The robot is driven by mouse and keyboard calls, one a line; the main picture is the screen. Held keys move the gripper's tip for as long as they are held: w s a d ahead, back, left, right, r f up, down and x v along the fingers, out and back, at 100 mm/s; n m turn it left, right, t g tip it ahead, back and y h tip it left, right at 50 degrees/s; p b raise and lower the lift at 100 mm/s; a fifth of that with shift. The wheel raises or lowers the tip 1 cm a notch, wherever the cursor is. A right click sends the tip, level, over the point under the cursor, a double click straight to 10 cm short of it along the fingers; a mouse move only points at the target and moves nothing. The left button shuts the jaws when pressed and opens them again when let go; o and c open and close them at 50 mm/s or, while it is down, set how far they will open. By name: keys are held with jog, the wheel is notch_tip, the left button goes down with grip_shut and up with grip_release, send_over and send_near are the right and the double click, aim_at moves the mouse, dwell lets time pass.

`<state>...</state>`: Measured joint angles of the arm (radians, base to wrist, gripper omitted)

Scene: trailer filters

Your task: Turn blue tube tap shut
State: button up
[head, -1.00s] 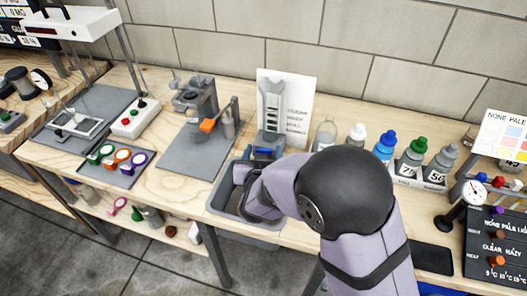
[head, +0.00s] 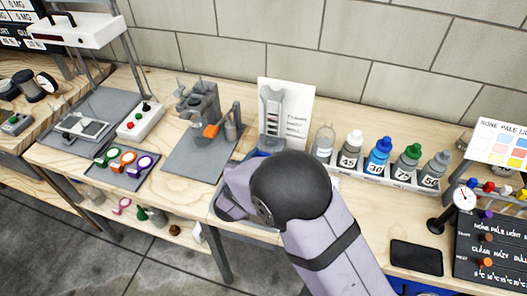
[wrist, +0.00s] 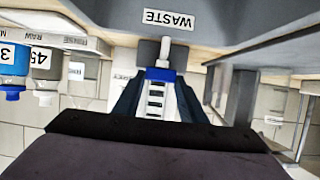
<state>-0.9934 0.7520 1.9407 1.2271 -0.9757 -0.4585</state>
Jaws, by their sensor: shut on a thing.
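The blue tap (wrist: 160,74) sits at the end of a pale tube with dark scale marks (wrist: 155,99) in the wrist view, which looks upside down. My gripper (wrist: 157,84) has a finger on either side of the tap and is shut on it. The fingers partly cover the tap, so I cannot tell how far it is turned. In the head view a bit of blue (head: 262,154) shows at the foot of the grey tube stand (head: 270,112). My arm hides the gripper there.
A grey bin (head: 262,231) is mostly behind my arm; a WASTE label (wrist: 168,20) shows in the wrist view. Labelled bottles (head: 378,156) stand in a rack to the right. A grey clamp device (head: 198,106) stands left. A white card (head: 300,108) is behind the stand.

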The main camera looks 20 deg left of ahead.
jog(key=o, duration=1.1)
jog(key=shift+c, duration=0.2)
jog(key=v, duration=0.7)
jog(key=shift+s+b, duration=0.2)
jog(key=shift+b, duration=0.2)
jog(key=shift+r, duration=0.1)
